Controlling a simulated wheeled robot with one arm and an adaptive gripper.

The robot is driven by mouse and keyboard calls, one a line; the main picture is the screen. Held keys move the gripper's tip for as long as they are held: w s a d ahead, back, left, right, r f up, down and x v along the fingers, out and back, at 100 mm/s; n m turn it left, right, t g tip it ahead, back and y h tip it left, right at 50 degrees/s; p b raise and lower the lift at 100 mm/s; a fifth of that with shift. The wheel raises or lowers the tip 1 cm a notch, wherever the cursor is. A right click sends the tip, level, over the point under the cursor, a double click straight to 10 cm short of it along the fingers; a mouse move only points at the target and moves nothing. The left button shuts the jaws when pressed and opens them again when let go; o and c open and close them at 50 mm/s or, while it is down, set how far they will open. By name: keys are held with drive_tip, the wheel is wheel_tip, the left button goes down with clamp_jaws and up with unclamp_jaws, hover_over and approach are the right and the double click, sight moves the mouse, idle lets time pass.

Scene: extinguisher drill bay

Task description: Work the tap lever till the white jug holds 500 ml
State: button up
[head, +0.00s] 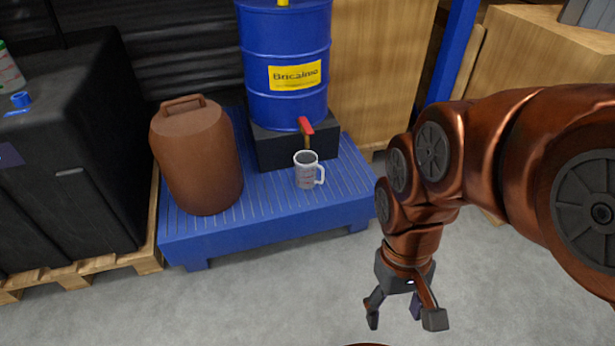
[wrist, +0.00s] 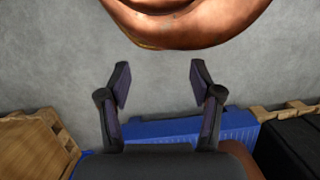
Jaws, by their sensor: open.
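The white jug (head: 307,170) stands upright on the blue slatted platform, below the tap, with its handle to the right. Its fill level is too small to read. The tap (head: 306,134) with its red lever (head: 306,125) sits low on the front of a blue drum (head: 286,60) with a yellow label. My gripper (head: 405,318) is open and empty over the floor, in front and to the right of the platform, apart from jug and lever. In the wrist view my gripper (wrist: 160,85) shows two spread fingers with nothing between them.
The blue platform (head: 270,213) also bears a brown canister (head: 197,155), left of the jug. A black container (head: 70,150) on a wooden pallet (head: 100,264) stands at left. Wooden boxes (head: 380,70) and a blue post (head: 452,50) are behind. The grey floor (head: 250,300) in front is clear.

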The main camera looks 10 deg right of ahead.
drive_tip(key=shift+r, duration=0.25)
drive_tip(key=c, duration=0.3)
drive_tip(key=p+v, duration=0.2)
drive_tip(key=s+p+v, duration=0.1)
drive_tip(key=p+v, duration=0.2)
drive_tip(key=s+p+v, duration=0.1)
drive_tip(key=p+v, duration=0.2)
drive_tip(key=shift+w+r, duration=0.1)
drive_tip(key=shift+r, duration=0.15)
drive_tip(key=c, duration=0.9)
drive_tip(key=shift+t, duration=0.5)
wheel_tip(320, 180, up, 11)
drive_tip(key=p, duration=1)
drive_tip(key=shift+w, duration=0.1)
clamp_jaws()
drive_tip(key=shift+f, duration=0.15)
drive_tip(key=shift+d, duration=0.1)
